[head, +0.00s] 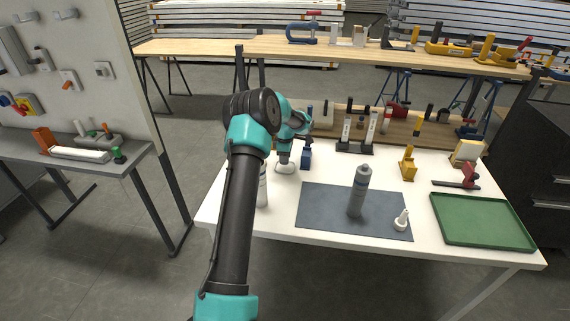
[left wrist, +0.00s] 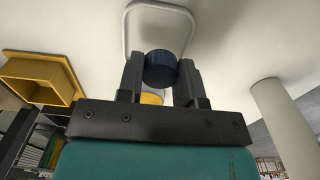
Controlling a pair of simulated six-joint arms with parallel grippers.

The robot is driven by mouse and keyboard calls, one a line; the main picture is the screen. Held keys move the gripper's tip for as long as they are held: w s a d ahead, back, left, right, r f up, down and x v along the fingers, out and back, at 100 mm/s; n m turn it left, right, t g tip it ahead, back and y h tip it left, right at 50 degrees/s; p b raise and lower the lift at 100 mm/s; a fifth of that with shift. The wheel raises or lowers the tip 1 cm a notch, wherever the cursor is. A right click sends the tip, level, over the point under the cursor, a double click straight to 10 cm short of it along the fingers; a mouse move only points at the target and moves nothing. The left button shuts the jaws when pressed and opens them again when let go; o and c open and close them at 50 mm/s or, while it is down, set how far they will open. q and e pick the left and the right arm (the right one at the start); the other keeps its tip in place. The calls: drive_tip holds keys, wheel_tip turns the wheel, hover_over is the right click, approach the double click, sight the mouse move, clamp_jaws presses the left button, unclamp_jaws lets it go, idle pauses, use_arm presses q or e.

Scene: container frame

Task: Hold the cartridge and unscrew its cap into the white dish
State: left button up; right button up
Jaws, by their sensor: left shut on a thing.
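The grey cartridge (head: 358,195) stands upright on the dark mat, apart from any gripper. My left gripper (head: 284,158) points down just above the white dish (head: 285,168) at the left of the table. In the left wrist view, its two fingers (left wrist: 161,80) are shut on a dark blue round piece that looks like the cap (left wrist: 161,68). The dish's pale rim (left wrist: 129,32) shows behind it. In the head view the piece is too small to make out. My right gripper is not in view.
A white nozzle (head: 401,221) stands at the mat's right. A green tray (head: 483,243) lies further right. A white tube (head: 263,187) is partly hidden behind my left arm. The left wrist view shows a yellow container (left wrist: 38,90).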

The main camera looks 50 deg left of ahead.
sight(285, 167)
use_arm(q)
drive_tip(key=shift+w+a, duration=0.2)
drive_tip(key=shift+f, duration=1.75)
drive_tip(key=shift+f, duration=0.1)
drive_tip(key=o, duration=0.7)
wheel_tip(285, 167, up, 12)
drive_tip(key=shift+r, duration=0.15)
